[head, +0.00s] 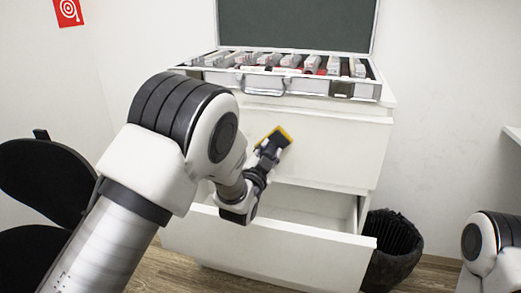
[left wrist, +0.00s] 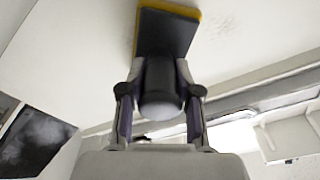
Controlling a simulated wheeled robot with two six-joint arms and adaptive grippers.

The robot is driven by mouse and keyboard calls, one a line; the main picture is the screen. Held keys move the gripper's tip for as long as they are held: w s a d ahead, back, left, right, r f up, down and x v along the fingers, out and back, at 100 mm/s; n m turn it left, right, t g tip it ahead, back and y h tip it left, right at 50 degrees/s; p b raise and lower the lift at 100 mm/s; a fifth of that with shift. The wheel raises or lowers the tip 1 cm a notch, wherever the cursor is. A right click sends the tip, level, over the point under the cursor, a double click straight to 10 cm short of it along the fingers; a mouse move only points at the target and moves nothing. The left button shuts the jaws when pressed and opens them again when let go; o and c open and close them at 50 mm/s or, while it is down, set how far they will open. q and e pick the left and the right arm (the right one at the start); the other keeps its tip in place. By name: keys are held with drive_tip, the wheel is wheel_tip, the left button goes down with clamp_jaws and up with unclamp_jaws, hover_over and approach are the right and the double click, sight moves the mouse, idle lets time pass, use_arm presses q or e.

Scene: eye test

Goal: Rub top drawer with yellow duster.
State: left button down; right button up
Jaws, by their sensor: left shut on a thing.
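The duster (head: 283,135) has a yellow edge and a dark body. It is against or very near the white front of the top drawer (head: 340,150); I cannot tell whether it touches. My left gripper (head: 267,155) is shut on the duster's dark handle. In the left wrist view the left gripper (left wrist: 160,95) has one finger on each side of the handle, and the duster (left wrist: 165,33) reaches to the pale drawer front (left wrist: 80,50). Faint grey smudges show on that front to the right of the duster. My right gripper is out of view.
A lower drawer (head: 270,250) stands pulled open beneath. An open metal case (head: 355,90) with several items sits on the cabinet top. A black bin (head: 393,250) stands to the right, a black chair (head: 40,180) to the left.

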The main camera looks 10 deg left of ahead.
use_arm(q)
drive_tip(key=shift+s+d, duration=0.1)
drive_tip(key=shift+d, duration=0.15)
drive_tip(key=shift+w+a, duration=0.2)
drive_tip(key=shift+a, duration=2.9)
drive_tip(key=s, duration=0.6)
drive_tip(key=s, duration=0.3)
drive_tip(key=shift+b, duration=0.3)
